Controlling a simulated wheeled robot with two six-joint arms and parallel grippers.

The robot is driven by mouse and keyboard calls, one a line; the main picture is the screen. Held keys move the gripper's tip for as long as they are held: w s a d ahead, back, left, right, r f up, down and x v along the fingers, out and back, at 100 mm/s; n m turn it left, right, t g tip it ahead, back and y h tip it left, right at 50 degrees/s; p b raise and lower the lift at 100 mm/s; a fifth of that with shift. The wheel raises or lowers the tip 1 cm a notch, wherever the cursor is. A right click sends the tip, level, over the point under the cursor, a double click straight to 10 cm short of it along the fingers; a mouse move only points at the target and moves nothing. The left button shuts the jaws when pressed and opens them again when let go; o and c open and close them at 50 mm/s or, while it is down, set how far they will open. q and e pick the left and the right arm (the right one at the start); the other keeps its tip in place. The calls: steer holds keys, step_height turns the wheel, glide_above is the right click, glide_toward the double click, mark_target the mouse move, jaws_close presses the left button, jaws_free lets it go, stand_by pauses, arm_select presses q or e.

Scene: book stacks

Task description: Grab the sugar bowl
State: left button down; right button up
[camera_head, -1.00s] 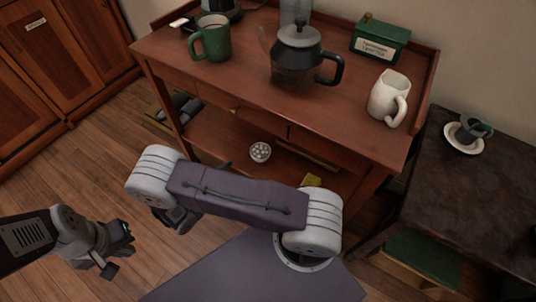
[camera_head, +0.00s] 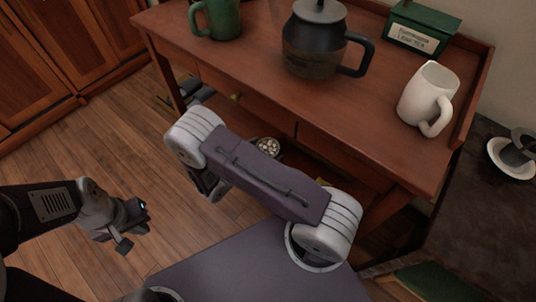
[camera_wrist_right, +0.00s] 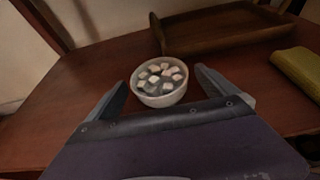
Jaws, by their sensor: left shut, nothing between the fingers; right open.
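The sugar bowl (camera_wrist_right: 160,97) is a small white bowl filled with pale cubes, seen ahead in the right wrist view. It stands on the lower shelf of the wooden table, and in the head view the bowl (camera_head: 268,147) is partly covered by my right arm. My right gripper (camera_wrist_right: 160,77) is open, with one finger on each side of the bowl's near part. Whether the fingers touch it I cannot tell. My right gripper is hidden in the head view. My left gripper (camera_head: 122,236) is shut and empty, over the floor at the left.
A green mug (camera_head: 222,20), a coffee pot (camera_head: 312,45), a green box (camera_head: 420,28) and a white mug (camera_head: 428,95) stand on the tabletop above. On the shelf, a wooden tray (camera_wrist_right: 222,32) lies behind the bowl and a yellowish object (camera_wrist_right: 298,68) lies at right.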

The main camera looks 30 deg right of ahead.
mark_target(268, 147)
steer(key=shift+x, duration=0.8)
arm_select(q)
steer(key=shift+f, duration=0.45)
